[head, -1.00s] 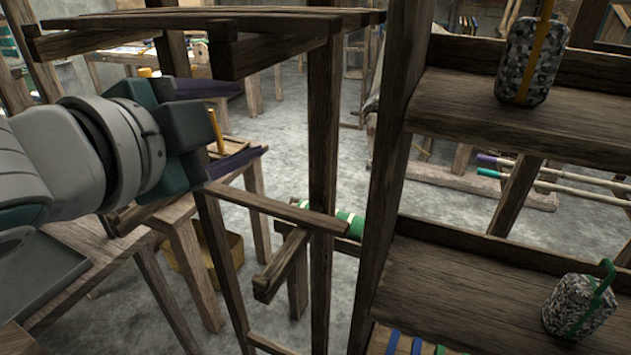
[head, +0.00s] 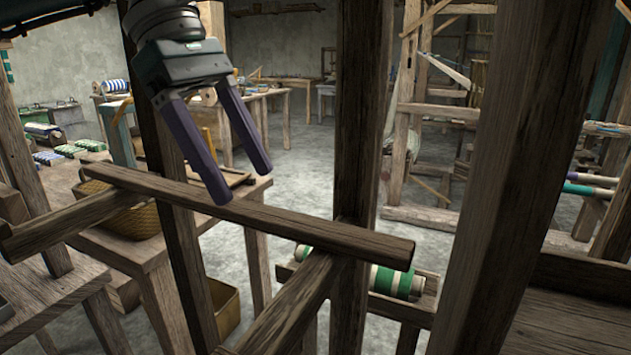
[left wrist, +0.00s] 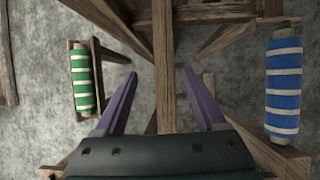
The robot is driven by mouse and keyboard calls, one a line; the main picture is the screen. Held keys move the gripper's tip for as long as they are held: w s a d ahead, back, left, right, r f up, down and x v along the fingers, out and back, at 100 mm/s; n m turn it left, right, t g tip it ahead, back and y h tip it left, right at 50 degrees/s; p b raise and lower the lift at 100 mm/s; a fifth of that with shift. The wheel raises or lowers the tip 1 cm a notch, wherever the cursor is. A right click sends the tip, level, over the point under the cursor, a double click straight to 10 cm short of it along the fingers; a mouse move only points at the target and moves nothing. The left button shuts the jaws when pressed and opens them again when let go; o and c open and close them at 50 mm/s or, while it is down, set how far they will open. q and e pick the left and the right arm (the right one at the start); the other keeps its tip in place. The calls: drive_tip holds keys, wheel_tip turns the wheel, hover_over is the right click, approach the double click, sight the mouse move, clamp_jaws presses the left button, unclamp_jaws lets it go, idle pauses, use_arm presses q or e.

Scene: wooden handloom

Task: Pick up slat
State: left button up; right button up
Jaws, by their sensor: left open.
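The slat (head: 318,231), a dark wooden bar, lies slanting across the head view, its left end farther up than its right. It crosses over two thicker wooden rails of the loom frame. My left gripper (head: 243,186) points down with its two purple fingers apart and empty. In the head view its tips overlap the slat's upper edge near its middle; I cannot tell whether they touch it. In the left wrist view the open fingers (left wrist: 159,73) flank a wooden beam (left wrist: 163,60); I cannot tell which bar there is the slat. My right gripper is not in view.
A thick upright post (head: 355,110) stands just right of my gripper, and a nearer post (head: 510,170) further right. A green-and-white roll (head: 395,281) lies behind the slat. The wrist view shows a blue-striped roll (left wrist: 284,85) at right. Grey floor (head: 310,165) is open behind.

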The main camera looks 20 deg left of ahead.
use_arm(q)
drive_tip(key=shift+a+r+y, duration=0.1)
drive_tip(key=shift+a+y, duration=0.3)
drive_tip(key=shift+a, duration=0.3)
drive_tip(key=shift+d, duration=0.2)
drive_tip(key=p, duration=0.3)
approach(348, 233)
drive_tip(key=f, duration=0.2)
drive_tip(key=a+f, duration=0.1)
drive_tip(key=f, duration=0.1)
drive_tip(key=shift+w+a+f, duration=0.2)
drive_tip(key=shift+w, duration=0.05)
drive_tip(key=d+p, duration=0.1)
drive_tip(key=d, duration=0.2)
drive_tip(key=shift+s+d+g, duration=0.15)
drive_tip(key=shift+d+g, duration=0.15)
drive_tip(key=shift+d, duration=0.1)
drive_tip(key=x, duration=0.1)
drive_tip(key=p+x, duration=0.1)
drive_tip(key=x, duration=0.1)
drive_tip(key=shift+a, duration=0.25)
clamp_jaws()
